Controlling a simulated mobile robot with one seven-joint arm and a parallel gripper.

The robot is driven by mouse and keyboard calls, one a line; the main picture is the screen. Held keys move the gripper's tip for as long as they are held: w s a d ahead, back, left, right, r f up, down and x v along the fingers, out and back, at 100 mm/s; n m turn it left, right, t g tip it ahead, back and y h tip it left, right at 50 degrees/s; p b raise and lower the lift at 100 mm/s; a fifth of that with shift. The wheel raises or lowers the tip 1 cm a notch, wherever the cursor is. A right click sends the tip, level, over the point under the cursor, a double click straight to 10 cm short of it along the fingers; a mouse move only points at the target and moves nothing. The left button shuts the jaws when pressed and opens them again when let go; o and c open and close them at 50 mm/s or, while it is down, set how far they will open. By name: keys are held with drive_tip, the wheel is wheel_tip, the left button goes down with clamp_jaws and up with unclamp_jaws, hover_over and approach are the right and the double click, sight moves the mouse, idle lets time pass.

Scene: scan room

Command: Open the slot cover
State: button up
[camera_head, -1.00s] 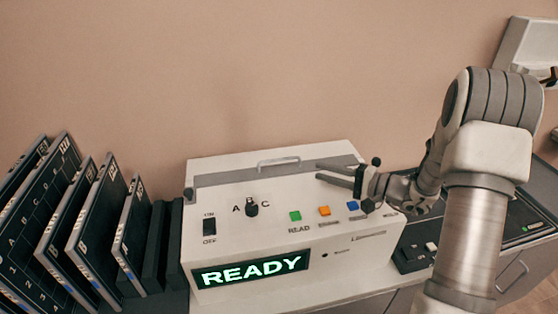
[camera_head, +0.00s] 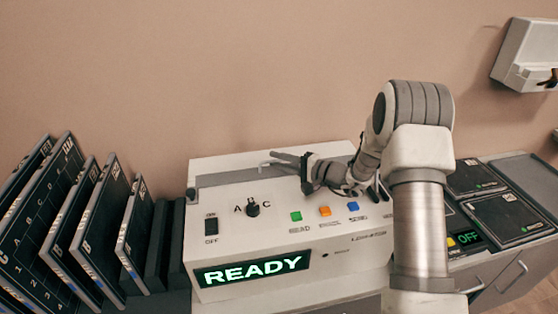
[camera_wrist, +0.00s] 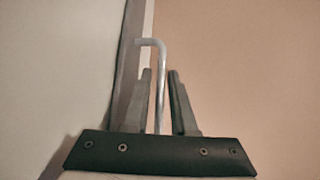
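The white reader box stands on the counter, and its lit screen (camera_head: 252,270) says READY. A slim metal handle (camera_wrist: 161,85) is on the slot cover (camera_head: 222,167) at the back of the box's top. The cover lies flat and looks closed. In the head view, my gripper (camera_head: 268,159) is low over the box's top, its fingers pointing left and hiding most of the handle. In the wrist view, the two fingers (camera_wrist: 161,90) are apart, with the handle's bar between them. A gap shows on the right side, so the fingers are not closed on the bar.
A knob (camera_head: 252,208), an ON/OFF switch (camera_head: 211,226) and coloured buttons (camera_head: 325,211) are on the box's front slope, below my wrist. Upright dark plates (camera_head: 90,210) stand at left. Dark panels (camera_head: 510,215) lie on the right counter. The wall is close behind.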

clamp_jaws()
idle(1.4)
